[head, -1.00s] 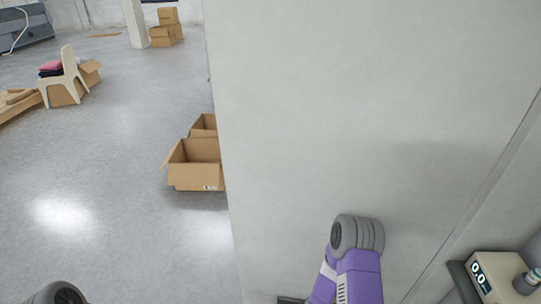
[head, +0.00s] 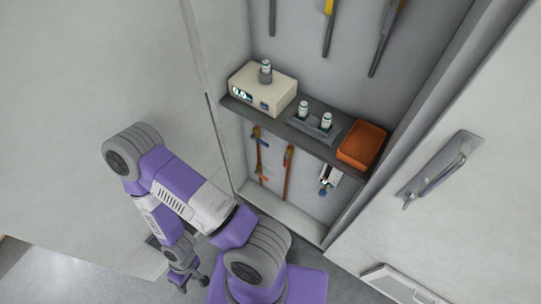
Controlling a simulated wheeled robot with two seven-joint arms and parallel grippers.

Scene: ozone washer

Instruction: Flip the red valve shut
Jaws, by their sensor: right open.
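Below the shelf in the cabinet recess, two thin red-orange upright pipes show: a left pipe (head: 259,158) and a right pipe (head: 288,172). Small coloured fittings sit on them, but which one is the red valve is too small to tell. A small white unit with a blue part (head: 325,184) hangs to their right. My right gripper (head: 190,281) is low at the left of the recess, pointing down, open and empty. It is well apart from the pipes. My left gripper is out of view.
A dark shelf (head: 336,129) juts out above the pipes. It carries a beige device (head: 263,88), a vial rack (head: 317,126) and an orange bin (head: 362,145). Tools hang above. A wall panel with a handle (head: 437,172) stands right, and a pale panel (head: 70,130) left.

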